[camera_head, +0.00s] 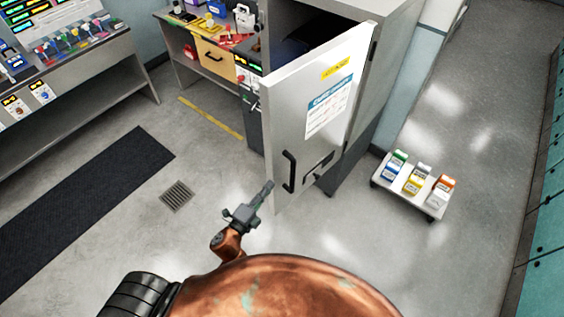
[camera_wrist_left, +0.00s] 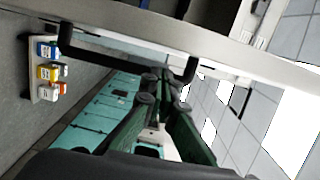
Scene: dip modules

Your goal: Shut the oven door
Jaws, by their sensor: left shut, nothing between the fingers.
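The oven door (camera_head: 318,105) is a pale panel with a yellow label and a white and blue notice, and it stands wide open in the head view. Its black handle (camera_head: 289,172) is low on the door's left side. The grey oven body (camera_head: 386,32) is behind it, its dark inside partly visible. My left gripper (camera_head: 268,188) is shut and empty, close to the door's lower left edge, just left of the handle. In the left wrist view the handle (camera_wrist_left: 128,57) spans above the fingers (camera_wrist_left: 160,78); I cannot tell whether they touch. My right gripper is not in view.
A low white platform (camera_head: 437,214) with several colored containers stands on the floor right of the door. A workbench (camera_head: 65,115) and a dark mat (camera_head: 75,205) are at left. Teal lockers (camera_head: 548,235) line the right. The floor around the door is mostly clear.

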